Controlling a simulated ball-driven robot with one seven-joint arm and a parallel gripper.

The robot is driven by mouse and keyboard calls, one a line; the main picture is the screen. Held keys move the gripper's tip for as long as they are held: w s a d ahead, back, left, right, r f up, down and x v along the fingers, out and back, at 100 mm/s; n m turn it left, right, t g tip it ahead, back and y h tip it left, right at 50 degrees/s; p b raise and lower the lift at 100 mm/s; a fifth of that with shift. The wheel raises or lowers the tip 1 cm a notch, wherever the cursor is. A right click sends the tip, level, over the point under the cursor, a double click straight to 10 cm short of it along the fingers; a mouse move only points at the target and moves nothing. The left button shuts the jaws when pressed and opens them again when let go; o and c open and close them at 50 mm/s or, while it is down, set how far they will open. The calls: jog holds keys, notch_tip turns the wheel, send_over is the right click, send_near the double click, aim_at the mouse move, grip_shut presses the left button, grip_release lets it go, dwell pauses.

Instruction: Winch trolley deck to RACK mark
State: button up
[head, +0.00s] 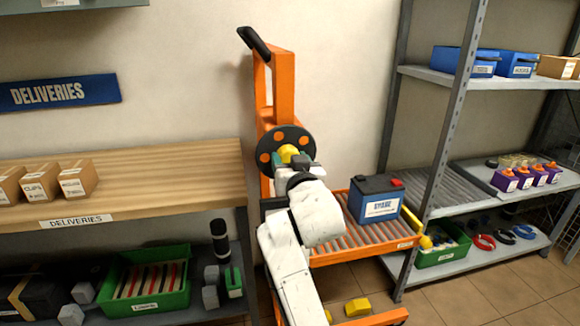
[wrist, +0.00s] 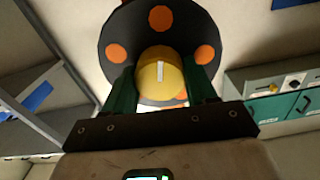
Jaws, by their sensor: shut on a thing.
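The orange trolley (head: 284,85) stands against the wall with a black handle on top. Its winch wheel, a black disc with orange spots (head: 267,140), faces me and fills the top of the wrist view (wrist: 120,45). My gripper (head: 290,157) is shut on the yellow hub knob (wrist: 160,77), with a green finger on each side. The trolley's roller deck (head: 350,248) carries a dark battery (head: 374,199) with a white label and a red terminal. My arm hides part of the mast and deck. I cannot make out the RACK mark.
A grey rack (head: 440,120) stands right of the trolley; its roller shelf (head: 440,192) is close to the deck. A wooden deliveries shelf (head: 130,175) with boxes is on the left. A green crate (head: 148,300) sits below it. Tiled floor shows at lower right.

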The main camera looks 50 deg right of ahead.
jog(key=shift+a+r+m, duration=0.1)
jog(key=shift+m, duration=0.2)
dwell(0.4)
jog(key=o, duration=1)
jog(key=shift+o, duration=0.2)
jog(key=v, duration=1)
jog(key=shift+s+a+b, duration=0.25)
jog(key=shift+s+b, duration=0.05)
jog(key=shift+b, duration=0.15)
